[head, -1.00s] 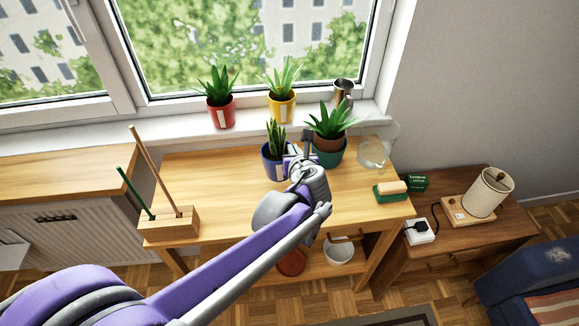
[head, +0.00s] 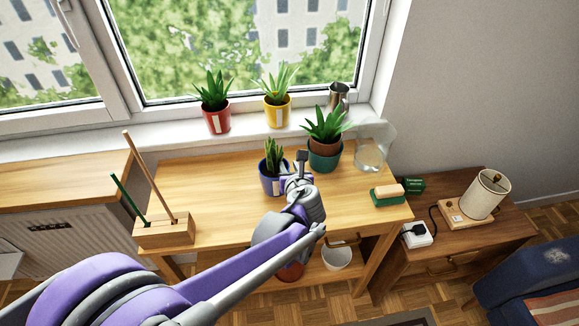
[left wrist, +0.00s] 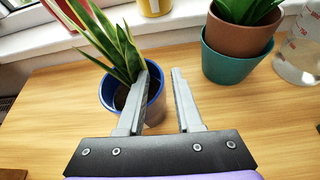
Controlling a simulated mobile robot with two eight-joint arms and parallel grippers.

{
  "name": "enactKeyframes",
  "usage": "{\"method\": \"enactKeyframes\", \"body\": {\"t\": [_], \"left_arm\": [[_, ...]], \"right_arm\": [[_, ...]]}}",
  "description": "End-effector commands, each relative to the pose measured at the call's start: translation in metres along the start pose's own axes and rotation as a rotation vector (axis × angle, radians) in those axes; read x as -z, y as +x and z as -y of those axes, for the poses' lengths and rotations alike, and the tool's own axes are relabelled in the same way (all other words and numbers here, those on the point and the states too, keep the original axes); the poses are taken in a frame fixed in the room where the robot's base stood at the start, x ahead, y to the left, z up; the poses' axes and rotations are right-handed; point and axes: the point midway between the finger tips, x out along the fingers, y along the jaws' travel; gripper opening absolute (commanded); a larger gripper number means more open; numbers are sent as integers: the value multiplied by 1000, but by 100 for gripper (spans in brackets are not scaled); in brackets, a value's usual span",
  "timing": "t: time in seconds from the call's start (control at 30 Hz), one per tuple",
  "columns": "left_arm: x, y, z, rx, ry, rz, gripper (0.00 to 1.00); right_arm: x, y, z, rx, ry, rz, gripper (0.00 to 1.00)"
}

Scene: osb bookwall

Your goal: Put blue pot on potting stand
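The blue pot (head: 268,184), with a spiky plant and a pale label, stands upright on the wooden potting stand (head: 213,180), left of the teal pot. My left gripper (head: 296,168) is at the pot's right side. In the left wrist view the blue pot (left wrist: 155,112) shows with my left gripper (left wrist: 160,75) open over its right edge. The left finger overlaps the rim, and whether it is inside the pot I cannot tell. The right finger is outside, with a gap of bare wood between it and the wall. My right gripper is not in view.
A teal pot (head: 324,161) holding a terracotta pot stands close on the right, beside a clear jug (head: 370,157). A soap dish (head: 388,197) lies at the right edge. A wooden block with sticks (head: 165,229) stands front left. The stand's left middle is clear.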

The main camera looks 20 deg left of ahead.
Motion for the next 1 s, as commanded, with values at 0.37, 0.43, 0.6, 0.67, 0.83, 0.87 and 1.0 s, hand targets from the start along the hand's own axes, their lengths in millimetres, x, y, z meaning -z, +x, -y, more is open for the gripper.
{"method": "enactKeyframes", "body": {"t": [0.37, 0.43, 0.6, 0.67, 0.83, 0.87, 1.0], "left_arm": [[-1, -34, 0, 4, 2, 1, 34], [-1, -50, 1, 5, 2, 0, 34], [-1, -86, 1, 5, 2, 0, 34], [0, -97, 1, 4, 1, 0, 34], [0, -116, 0, 2, 1, 0, 34], [0, -117, 0, 1, -2, -1, 34], [11, -122, -16, -17, -157, -56, 34]], "right_arm": [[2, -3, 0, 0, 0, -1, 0], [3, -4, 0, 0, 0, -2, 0], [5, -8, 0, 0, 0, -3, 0], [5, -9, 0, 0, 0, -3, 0], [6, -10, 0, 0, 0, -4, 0], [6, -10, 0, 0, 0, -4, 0], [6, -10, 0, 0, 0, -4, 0]]}}
